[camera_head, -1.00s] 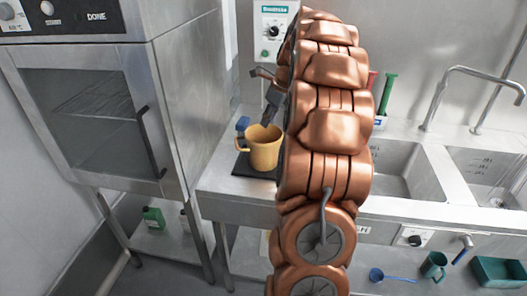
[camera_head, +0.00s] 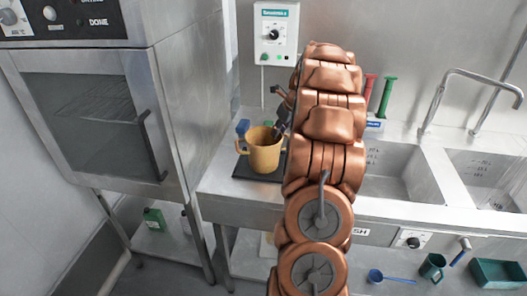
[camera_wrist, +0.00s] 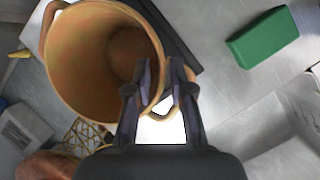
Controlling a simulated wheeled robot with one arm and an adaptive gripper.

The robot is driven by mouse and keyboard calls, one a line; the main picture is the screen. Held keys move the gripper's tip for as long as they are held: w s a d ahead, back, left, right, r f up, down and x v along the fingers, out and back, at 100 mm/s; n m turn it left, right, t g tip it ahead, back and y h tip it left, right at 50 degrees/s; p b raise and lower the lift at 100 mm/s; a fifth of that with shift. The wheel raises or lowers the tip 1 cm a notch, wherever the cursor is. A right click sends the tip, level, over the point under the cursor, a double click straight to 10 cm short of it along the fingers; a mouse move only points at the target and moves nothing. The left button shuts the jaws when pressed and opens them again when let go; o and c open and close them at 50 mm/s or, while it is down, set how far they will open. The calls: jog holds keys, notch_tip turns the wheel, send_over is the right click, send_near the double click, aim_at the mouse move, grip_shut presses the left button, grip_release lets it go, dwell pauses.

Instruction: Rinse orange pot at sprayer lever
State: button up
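The orange pot (camera_head: 262,151) stands upright on a dark mat (camera_head: 259,172) at the left end of the steel counter. It has a handle on its left and another on its right. My gripper (camera_head: 281,128) is at the pot's right side, partly hidden by my arm. In the wrist view the gripper's fingers (camera_wrist: 162,76) are apart, with the pot's near rim and handle between them. The left finger overlaps the pot's mouth (camera_wrist: 110,55); contact cannot be told. I cannot make out which thing is the sprayer lever.
Sink basins (camera_head: 393,170) with a bent tap (camera_head: 470,75) lie to the right. An oven (camera_head: 95,110) stands left. A control box (camera_head: 275,34) is on the wall.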

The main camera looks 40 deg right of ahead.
aim_at(276, 141)
jog(key=x, duration=0.1)
jog(key=p+x, duration=0.1)
jog(key=x, duration=0.2)
jog(key=shift+s+f, duration=0.25)
jog(key=shift+f, duration=0.3)
jog(key=shift+c, duration=0.3)
grip_shut()
